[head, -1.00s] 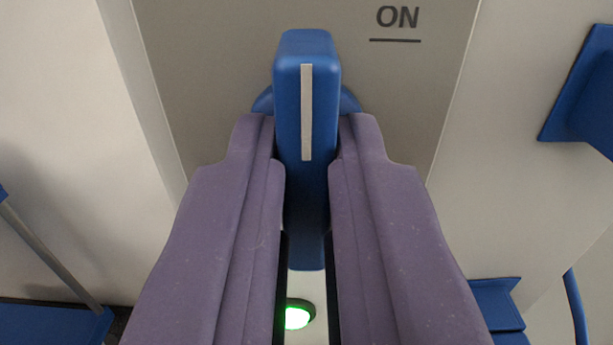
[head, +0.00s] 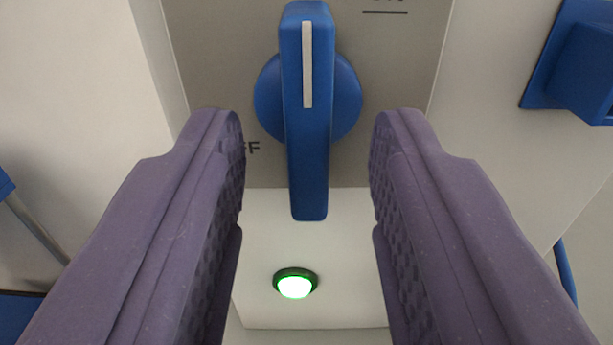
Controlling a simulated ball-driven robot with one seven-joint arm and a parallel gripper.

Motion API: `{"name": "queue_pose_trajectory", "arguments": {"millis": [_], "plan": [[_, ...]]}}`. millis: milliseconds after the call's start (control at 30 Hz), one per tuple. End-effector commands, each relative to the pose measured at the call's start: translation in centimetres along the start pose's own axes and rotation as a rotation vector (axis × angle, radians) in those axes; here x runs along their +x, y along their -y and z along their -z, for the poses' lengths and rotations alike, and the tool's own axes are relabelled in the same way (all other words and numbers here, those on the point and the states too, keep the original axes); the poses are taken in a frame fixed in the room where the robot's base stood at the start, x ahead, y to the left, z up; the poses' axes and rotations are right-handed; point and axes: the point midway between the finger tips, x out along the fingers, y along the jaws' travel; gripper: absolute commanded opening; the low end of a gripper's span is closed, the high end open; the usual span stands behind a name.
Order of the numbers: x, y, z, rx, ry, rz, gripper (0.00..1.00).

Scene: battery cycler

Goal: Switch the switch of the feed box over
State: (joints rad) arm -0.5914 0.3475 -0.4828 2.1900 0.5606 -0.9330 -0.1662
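The switch (head: 307,120) is a blue rotary knob with a long bar handle and a white pointer line. It sits on a grey plate (head: 215,60) of the feed box. The bar stands upright in the picture, with the white line at its upper end. The "OFF" label (head: 250,148) is partly hidden by my left finger. The "ON" label (head: 385,3) is cut by the top edge, its underline visible. My gripper (head: 308,140) is open, with one purple finger on each side of the bar and clear gaps between. It holds nothing.
A round green lamp (head: 295,284) glows on the pale panel below the switch. A blue block (head: 575,65) sticks out at the upper right. Blue parts and a grey rod (head: 35,228) show at the left edge.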

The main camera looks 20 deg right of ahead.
Motion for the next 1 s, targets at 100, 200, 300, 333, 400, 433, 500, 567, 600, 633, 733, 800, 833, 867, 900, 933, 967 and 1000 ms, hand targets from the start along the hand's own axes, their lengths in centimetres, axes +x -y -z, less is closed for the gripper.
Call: {"name": "queue_pose_trajectory", "arguments": {"millis": [100, 200, 300, 333, 400, 433, 500, 567, 600, 633, 733, 800, 833, 867, 900, 933, 967, 1000], "plan": [[-2.4, 0.1, 0.3, 0.001, 0.002, 0.002, 0.39], [-4.2, 0.1, 0.3, 0.000, 0.003, 0.003, 0.39], [-5.5, 0.1, 0.1, 0.001, 0.003, 0.001, 0.39], [-5.7, 0.1, 0.1, 0.001, 0.002, 0.001, 0.39], [-6.1, 0.0, 0.1, 0.000, 0.002, 0.001, 0.39], [-6.2, 0.0, 0.0, 0.000, 0.002, 0.001, 0.39], [-6.2, 0.0, 0.0, 0.000, 0.002, 0.001, 0.39], [-6.2, 0.0, 0.0, 0.000, 0.001, 0.001, 0.39], [-6.2, 0.0, 0.0, 0.000, 0.001, 0.001, 0.39], [-6.2, 0.0, 0.0, 0.000, 0.001, 0.001, 0.39], [-6.2, 0.0, 0.0, 0.000, 0.001, 0.000, 0.39], [-6.2, 0.0, 0.0, 0.001, 0.001, 0.001, 0.39], [-6.1, 0.1, 0.1, 0.003, 0.002, 0.002, 0.39], [-6.0, 0.2, 0.3, 0.009, 0.004, 0.006, 0.39], [-5.6, 0.4, 0.8, 0.026, 0.012, 0.017, 0.39], [-5.2, 0.7, 1.3, 0.043, 0.021, 0.030, 0.39], [-4.7, 1.1, 2.2, 0.065, 0.031, 0.050, 0.39], [-3.9, 1.8, 3.8, 0.099, 0.050, 0.084, 0.39]]}}
